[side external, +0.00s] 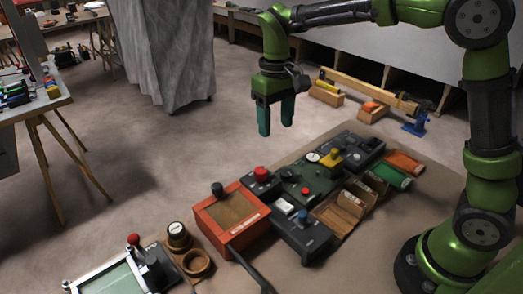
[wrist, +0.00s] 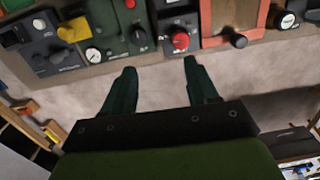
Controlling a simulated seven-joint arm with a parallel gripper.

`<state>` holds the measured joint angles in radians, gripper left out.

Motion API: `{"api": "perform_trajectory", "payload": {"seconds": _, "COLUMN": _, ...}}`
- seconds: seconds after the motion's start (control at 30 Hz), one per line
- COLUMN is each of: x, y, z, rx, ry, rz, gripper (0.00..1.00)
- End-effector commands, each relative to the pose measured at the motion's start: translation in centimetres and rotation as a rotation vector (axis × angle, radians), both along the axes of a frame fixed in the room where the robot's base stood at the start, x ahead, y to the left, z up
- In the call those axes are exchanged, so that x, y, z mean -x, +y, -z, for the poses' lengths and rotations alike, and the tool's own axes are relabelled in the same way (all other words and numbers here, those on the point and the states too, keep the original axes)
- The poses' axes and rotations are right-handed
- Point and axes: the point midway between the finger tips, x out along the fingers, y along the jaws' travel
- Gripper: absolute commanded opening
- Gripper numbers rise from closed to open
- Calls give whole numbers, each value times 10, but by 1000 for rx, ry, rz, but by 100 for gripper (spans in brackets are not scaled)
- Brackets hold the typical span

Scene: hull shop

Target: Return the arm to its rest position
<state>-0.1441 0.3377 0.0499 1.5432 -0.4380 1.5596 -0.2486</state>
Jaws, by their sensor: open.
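My green arm reaches over from the right in the side external view. My gripper (side external: 276,116) hangs with its fingers pointing down, open and empty, in the air past the far edge of the panel table. In the wrist view, the two dark green fingers of my gripper (wrist: 158,84) stand apart with nothing between them, and bare floor shows behind them. No object is in contact with the fingers.
The table (side external: 375,225) carries several control boxes, including a red-orange framed box (side external: 203,216) and a red button (side external: 261,174). A wooden beam (side external: 365,88) with a yellow tool lies behind. A grey curtain (side external: 165,50) hangs at the back. Open floor (side external: 150,150) lies left of my gripper.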

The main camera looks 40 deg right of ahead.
Motion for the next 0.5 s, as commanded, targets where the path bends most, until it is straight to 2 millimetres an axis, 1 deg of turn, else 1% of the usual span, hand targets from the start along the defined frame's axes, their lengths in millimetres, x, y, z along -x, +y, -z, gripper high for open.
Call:
{"api": "perform_trajectory", "payload": {"seconds": 0.03, "x": 16, "y": -6, "z": -9, "rx": -18, "ry": -53, "rz": 23, "gripper": 58}}
{"api": "perform_trajectory", "payload": {"seconds": 0.17, "x": 51, "y": -17, "z": -22, "rx": -72, "ry": -181, "rz": 94, "gripper": 58}}
{"api": "perform_trajectory", "payload": {"seconds": 0.2, "x": 62, "y": -20, "z": -25, "rx": -87, "ry": -219, "rz": 117, "gripper": 58}}
{"api": "perform_trajectory", "payload": {"seconds": 0.37, "x": 108, "y": -33, "z": -30, "rx": -152, "ry": -373, "rz": 213, "gripper": 58}}
{"api": "perform_trajectory", "payload": {"seconds": 0.5, "x": 144, "y": -41, "z": -30, "rx": -203, "ry": -491, "rz": 285, "gripper": 58}}
